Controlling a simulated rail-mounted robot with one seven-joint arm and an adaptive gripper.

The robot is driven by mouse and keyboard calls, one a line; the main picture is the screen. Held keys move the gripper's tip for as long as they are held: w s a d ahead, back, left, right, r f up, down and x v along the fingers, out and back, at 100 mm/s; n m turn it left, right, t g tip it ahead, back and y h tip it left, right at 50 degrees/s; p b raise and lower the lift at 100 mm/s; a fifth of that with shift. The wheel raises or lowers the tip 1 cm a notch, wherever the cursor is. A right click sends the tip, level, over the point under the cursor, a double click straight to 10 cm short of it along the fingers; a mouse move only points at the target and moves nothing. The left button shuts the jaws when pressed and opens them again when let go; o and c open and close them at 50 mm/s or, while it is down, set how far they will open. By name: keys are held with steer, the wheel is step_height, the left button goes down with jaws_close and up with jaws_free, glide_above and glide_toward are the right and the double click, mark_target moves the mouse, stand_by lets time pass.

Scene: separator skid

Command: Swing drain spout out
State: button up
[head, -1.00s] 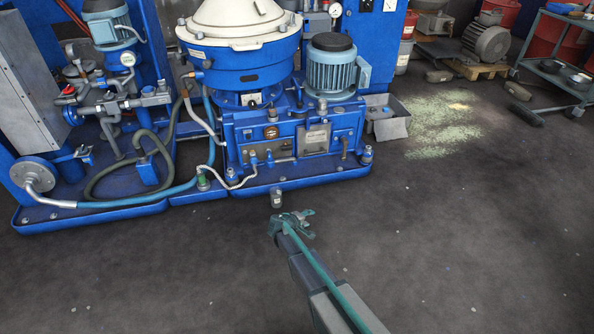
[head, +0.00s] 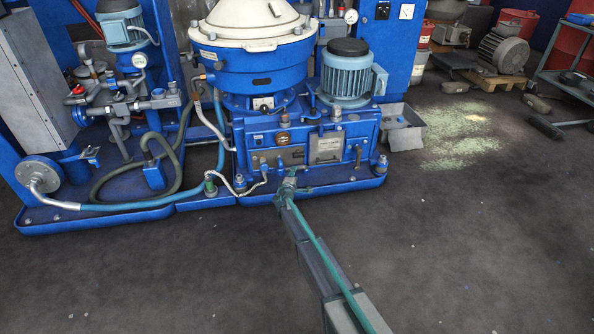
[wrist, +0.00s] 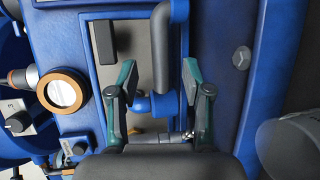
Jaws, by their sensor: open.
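My gripper (head: 287,188) is at the front edge of the blue separator base in the head view. In the wrist view my gripper (wrist: 160,82) is open, with its two green and grey fingers apart. A dark grey bent pipe (wrist: 161,45), which looks like the drain spout, hangs ahead between the fingertips. It joins blue pipework beside it. I cannot tell how far it lies beyond the fingertips, and I see no finger shut on it. In the head view the spout cannot be made out behind my gripper.
A brass-rimmed gauge (wrist: 63,93) and a black knob (wrist: 18,122) sit left of my fingers. A blue motor (head: 346,75) stands on the separator base. A grey box (head: 403,130) is at its right. Hoses (head: 140,205) run at left.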

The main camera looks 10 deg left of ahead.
steer(key=w, duration=0.2)
steer(key=w+f+b, duration=0.1)
steer(key=w, duration=0.3)
steer(key=shift+w+d+f+b, duration=0.15)
steer(key=shift+w+d+b, duration=0.15)
steer(key=shift+w, duration=0.1)
jaws_close()
